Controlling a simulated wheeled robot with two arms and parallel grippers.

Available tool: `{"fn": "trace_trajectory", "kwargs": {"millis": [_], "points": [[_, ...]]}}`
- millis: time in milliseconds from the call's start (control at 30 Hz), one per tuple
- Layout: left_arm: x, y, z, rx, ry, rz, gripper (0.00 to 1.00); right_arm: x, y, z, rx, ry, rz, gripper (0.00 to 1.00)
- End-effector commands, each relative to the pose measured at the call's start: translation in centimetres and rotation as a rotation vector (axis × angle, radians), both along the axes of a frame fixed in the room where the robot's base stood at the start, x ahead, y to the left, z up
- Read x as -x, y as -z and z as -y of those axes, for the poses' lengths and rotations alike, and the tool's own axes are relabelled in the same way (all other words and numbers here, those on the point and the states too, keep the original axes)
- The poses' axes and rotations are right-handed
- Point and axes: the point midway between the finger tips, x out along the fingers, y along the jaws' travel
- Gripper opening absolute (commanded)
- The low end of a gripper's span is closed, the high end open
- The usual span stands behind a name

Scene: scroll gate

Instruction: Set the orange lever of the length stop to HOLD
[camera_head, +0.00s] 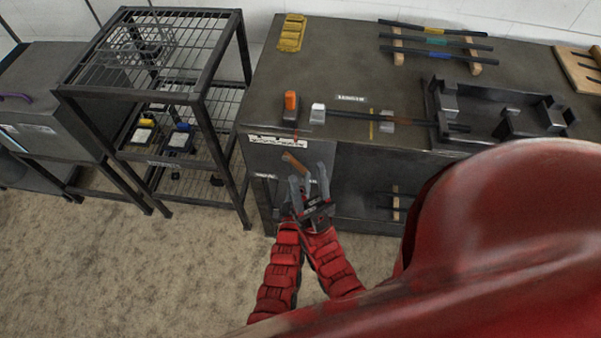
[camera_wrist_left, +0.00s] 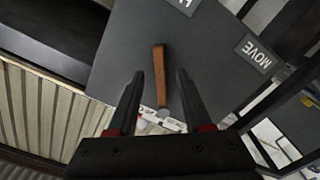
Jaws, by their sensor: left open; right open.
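The orange lever (camera_wrist_left: 159,75) is a brown-orange bar against the dark front panel (camera_wrist_left: 210,60) in the left wrist view. It shows between the fingers of my open left gripper (camera_wrist_left: 160,95), touching neither visibly. A MOVE label (camera_wrist_left: 258,53) is to its right; a label starting with H (camera_wrist_left: 186,4) is cut off at the top edge. The lever points up in this view, nearer the H label's direction than MOVE's. In the head view the lever (camera_head: 294,162) sticks out below the bench edge, just above my left gripper (camera_head: 307,174). My right gripper is not in view.
A wire rack (camera_head: 205,120) stands left of the bench. The floor (camera_head: 130,265) in front is clear.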

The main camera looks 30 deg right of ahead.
Motion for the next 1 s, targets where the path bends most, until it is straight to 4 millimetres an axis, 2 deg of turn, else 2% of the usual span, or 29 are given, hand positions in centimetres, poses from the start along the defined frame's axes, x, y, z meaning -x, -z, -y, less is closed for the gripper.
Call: {"fn": "trace_trajectory", "kwargs": {"millis": [33, 133, 300, 500, 700, 1000], "points": [[1.1, -0.6, -0.6, 0.0, 0.001, -0.001, 0.5, 0.0, -1.2, 0.0, 0.0, 0.0, 0.0, 0.5], [3.3, -0.7, -2.2, -0.001, 0.001, -0.001, 0.5, 0.0, -2.4, 0.0, 0.0, 0.0, 0.0, 0.5], [7.1, -0.4, -4.8, -0.002, 0.002, -0.003, 0.5, 0.0, -3.7, 0.0, 0.0, 0.0, 0.0, 0.5], [10.5, -0.3, -7.1, 0.0, 0.001, -0.001, 0.5, 0.0, -4.6, 0.0, 0.0, 0.0, 0.0, 0.5], [12.1, -0.2, -8.2, 0.001, 0.001, 0.0, 0.5, 0.0, -4.8, 0.0, 0.0, 0.0, 0.0, 0.5], [12.3, -0.2, -8.3, 0.002, 0.001, 0.001, 0.5, 0.0, -4.8, 0.0, 0.0, 0.0, 0.0, 0.5]]}}
